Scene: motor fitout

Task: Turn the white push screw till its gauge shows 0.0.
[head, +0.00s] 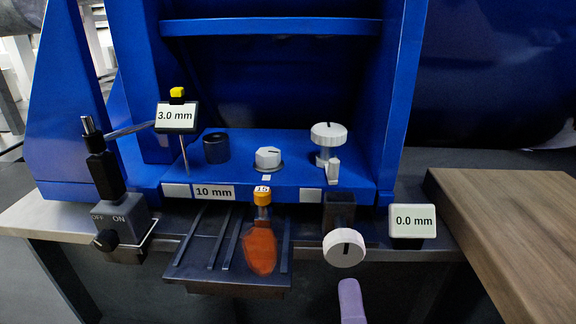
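A white round knob (344,248) with a dark mark at its top, which looks like the push screw, sits in front of a dark block (340,209) at the front edge of the blue base. To its right a small white display gauge (412,221) reads 0.0 mm. A second gauge (176,116) on a stand at the left reads 3.0 mm, with a thin probe pointing down to the base. Neither of my grippers shows in the head view, and nothing visible touches the knob.
On the blue base (300,178) stand a black cylinder (216,148), a white hex head (268,157) and another white knob (328,134). A purple rounded object (351,300) is below. A wooden top (510,220) is at right.

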